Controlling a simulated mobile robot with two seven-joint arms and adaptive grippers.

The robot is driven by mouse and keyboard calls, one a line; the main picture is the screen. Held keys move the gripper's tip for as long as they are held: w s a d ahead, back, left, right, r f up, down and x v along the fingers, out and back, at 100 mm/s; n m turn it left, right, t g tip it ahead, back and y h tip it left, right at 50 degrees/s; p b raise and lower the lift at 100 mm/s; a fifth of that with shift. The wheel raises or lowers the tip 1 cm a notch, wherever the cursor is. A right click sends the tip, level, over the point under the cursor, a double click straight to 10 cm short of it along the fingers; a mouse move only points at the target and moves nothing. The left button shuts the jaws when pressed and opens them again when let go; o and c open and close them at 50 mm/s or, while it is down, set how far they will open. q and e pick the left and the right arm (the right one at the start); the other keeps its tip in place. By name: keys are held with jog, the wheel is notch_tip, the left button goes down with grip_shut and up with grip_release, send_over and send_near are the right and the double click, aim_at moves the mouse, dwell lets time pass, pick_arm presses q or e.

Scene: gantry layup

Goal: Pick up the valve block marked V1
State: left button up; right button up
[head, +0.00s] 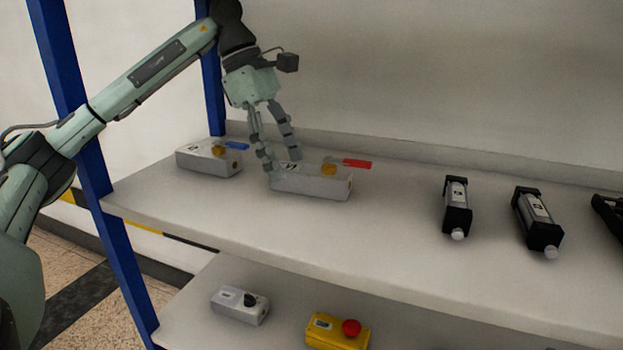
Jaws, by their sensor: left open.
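Two grey valve blocks lie on the upper shelf. One has a blue lever (208,158) and sits at the left end. The other has a red lever (318,186) and sits to its right. Their labels are too small to read, so I cannot tell which is V1. My left gripper (282,162) is open and points down at the left end of the red-lever block. One fingertip overlaps the block's front left part, the other is near its back edge. I cannot tell whether they touch it. My right gripper is out of view.
Two black-and-grey cylinders (456,205) (537,220) lie farther right on the upper shelf (390,225). A dark object (607,213) is cut off at the right edge. The lower shelf holds a grey switch box (238,306) and a yellow box with a red button (336,334). Blue posts (75,95) stand at left.

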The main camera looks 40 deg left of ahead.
aim_at(310, 170)
pick_arm(q)
jog(key=shift+w+d+f, duration=0.2)
jog(key=shift+d, duration=0.5)
jog(key=shift+w+d+f, duration=0.15)
jog(key=shift+w+d, duration=0.05)
jog(key=shift+d, duration=0.5)
jog(key=shift+w+d+f, duration=0.2)
jog(key=shift+d, duration=0.5)
jog(key=c, duration=1.4)
grip_shut()
jog(key=shift+r, duration=0.1)
